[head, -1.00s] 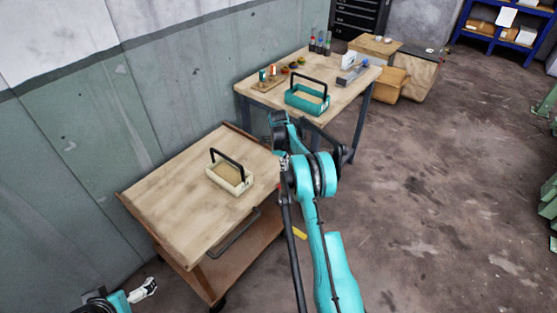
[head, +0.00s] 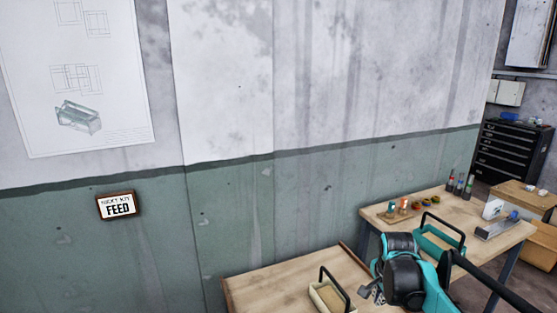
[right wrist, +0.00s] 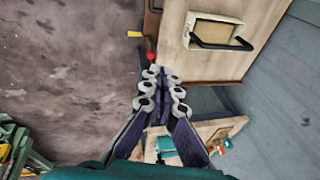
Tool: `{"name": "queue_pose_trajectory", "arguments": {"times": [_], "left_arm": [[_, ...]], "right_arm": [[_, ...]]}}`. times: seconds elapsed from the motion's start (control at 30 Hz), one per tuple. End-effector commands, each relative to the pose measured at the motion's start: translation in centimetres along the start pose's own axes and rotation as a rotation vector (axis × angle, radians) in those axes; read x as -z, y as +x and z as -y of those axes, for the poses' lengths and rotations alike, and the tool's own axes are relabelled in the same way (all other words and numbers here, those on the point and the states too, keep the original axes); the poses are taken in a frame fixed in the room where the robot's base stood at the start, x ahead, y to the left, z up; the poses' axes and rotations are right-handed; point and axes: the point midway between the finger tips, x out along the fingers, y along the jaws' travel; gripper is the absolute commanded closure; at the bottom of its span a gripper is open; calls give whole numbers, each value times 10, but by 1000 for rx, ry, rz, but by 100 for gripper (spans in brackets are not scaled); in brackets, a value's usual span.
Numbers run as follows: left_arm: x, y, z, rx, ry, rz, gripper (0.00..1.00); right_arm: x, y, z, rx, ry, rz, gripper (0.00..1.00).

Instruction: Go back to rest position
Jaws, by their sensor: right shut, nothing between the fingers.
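My right gripper (head: 372,293) shows at the lower right of the head view, in front of the wooden cart top (head: 270,288). In the right wrist view its fingers (right wrist: 161,84) are closed together with nothing between them. The cream tote with a black handle (head: 322,300) stands on the cart, just left of the gripper and cut by the frame's bottom edge. It also shows in the right wrist view (right wrist: 217,31), apart from the fingers. My left gripper is not in view.
A workbench (head: 475,216) behind my right arm bears a teal tote (head: 428,238), small coloured parts and bottles. A black drawer cabinet (head: 512,150) stands at the far right. The wall carries a FEED sign (head: 117,205) and a drawing (head: 75,75). Open floor (right wrist: 75,90) shows beside the cart.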

Motion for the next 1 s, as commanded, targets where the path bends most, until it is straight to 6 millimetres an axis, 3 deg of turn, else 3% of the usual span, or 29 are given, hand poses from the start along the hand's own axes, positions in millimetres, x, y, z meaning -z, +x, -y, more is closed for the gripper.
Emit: {"name": "queue_pose_trajectory", "arguments": {"times": [0.1, 0.3, 0.6, 0.8, 1.0], "left_arm": [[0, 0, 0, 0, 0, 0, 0], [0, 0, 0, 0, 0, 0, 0], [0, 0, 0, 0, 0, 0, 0], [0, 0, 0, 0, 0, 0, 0], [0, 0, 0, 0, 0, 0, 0]], "right_arm": [[-34, -32, -30, 61, -225, -15, 100], [-85, -62, -85, 156, -606, -67, 100], [-145, -61, -161, 262, -1089, -181, 100], [-158, -54, -180, 285, -1218, -222, 100], [-159, -54, -181, 287, -1230, -226, 100]]}}
